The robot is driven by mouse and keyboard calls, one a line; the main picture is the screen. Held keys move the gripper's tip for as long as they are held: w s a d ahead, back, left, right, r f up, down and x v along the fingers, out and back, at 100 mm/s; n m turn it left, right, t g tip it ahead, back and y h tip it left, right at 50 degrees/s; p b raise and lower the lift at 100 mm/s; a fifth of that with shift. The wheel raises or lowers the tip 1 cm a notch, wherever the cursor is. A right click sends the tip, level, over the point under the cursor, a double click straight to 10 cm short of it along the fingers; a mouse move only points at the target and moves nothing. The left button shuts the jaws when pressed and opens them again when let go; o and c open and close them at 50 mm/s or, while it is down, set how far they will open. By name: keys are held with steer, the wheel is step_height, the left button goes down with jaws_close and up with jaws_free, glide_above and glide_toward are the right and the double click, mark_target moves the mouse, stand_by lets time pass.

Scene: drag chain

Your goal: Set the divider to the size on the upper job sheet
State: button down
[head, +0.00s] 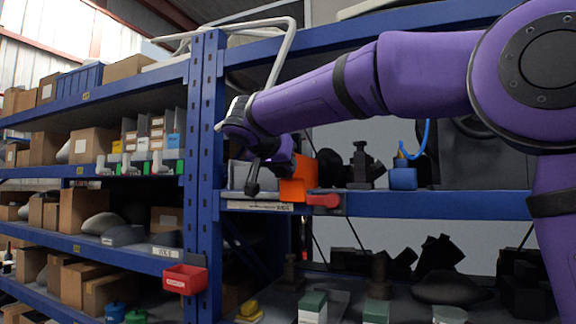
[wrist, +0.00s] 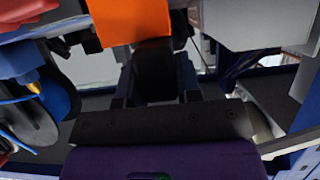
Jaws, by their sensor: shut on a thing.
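My gripper (head: 272,172) reaches in at the left end of the middle shelf, just right of the blue upright. Its dark fingers (wrist: 152,65) meet an orange block (head: 292,190) at the shelf's front edge and are shut on it. In the wrist view the orange block (wrist: 130,20) fills the top centre; the fingers hide its lower part. I cannot tell whether this block is part of the divider. No job sheet can be made out, and no size is readable.
A red piece (head: 323,200) sits right of the orange block on the shelf edge. A pale label strip (head: 257,206) lies left of it. Dark parts (head: 362,165) and a blue block (head: 403,178) stand further right. The blue upright (head: 206,170) is close on the left.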

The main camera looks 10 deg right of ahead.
steer(key=w+a, duration=0.1)
steer(key=a, duration=0.1)
steer(key=w+a, duration=0.2)
steer(key=shift+w+a, duration=0.2)
steer(key=shift+a, duration=0.1)
steer(key=c, duration=0.8)
jaws_free()
steer(key=shift+s, duration=0.1)
steer(key=v, duration=1)
steer(key=shift+s+a, duration=0.25)
steer(key=shift+r, duration=0.1)
